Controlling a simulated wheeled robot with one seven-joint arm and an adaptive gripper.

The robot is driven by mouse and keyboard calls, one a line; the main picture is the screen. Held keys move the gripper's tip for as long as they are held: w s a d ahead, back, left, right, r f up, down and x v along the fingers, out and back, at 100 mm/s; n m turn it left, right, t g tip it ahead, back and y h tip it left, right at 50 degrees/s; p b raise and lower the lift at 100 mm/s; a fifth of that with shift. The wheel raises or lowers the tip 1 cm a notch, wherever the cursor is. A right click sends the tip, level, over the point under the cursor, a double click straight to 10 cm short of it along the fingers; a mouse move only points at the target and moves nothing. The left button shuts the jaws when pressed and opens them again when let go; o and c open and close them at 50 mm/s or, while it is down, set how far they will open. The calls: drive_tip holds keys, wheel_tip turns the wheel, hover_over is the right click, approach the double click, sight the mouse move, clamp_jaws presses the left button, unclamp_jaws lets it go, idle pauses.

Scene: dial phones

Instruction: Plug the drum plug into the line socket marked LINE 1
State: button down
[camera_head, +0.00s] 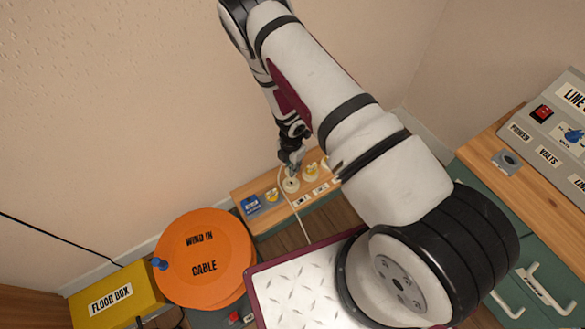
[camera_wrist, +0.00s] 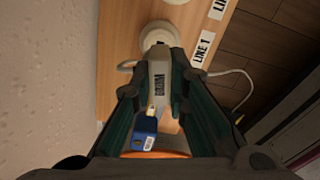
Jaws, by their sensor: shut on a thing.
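My gripper (camera_wrist: 159,62) is shut on the grey drum plug (camera_wrist: 158,82), which carries a printed DRUM label. A white round socket (camera_wrist: 158,35) lies just beyond the plug's end, beside the LINE 1 label (camera_wrist: 201,49). Plug and socket overlap in the wrist view; I cannot tell whether the plug is seated. In the head view my gripper (camera_head: 292,163) is directly above a white round socket (camera_head: 290,185) on the wooden board (camera_head: 246,190). The plug is mostly hidden there. A pale cable (camera_head: 294,213) runs down from the gripper area.
The orange cable drum (camera_head: 205,275) and yellow floor box (camera_head: 115,296) stand at lower left. A blue box (camera_head: 250,205) and yellow-centred sockets (camera_head: 311,171) flank the white socket. A grey panel (camera_head: 548,135) with a red switch stands at right. The wall rises behind the board.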

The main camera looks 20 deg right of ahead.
drive_tip(key=shift+f+b, duration=2.05)
drive_tip(key=shift+f, duration=0.5)
drive_tip(key=shift+a+f+b, duration=0.1)
drive_tip(key=shift+f+b, duration=0.3)
drive_tip(key=shift+f, duration=0.35)
drive_tip(key=c, duration=1.5)
unclamp_jaws()
drive_tip(key=c, duration=0.3)
drive_tip(key=shift+r, duration=0.1)
wheel_tip(320, 180, up, 8)
drive_tip(key=p, duration=0.7)
drive_tip(key=shift+s+f, duration=0.1)
drive_tip(key=shift+f, duration=0.25)
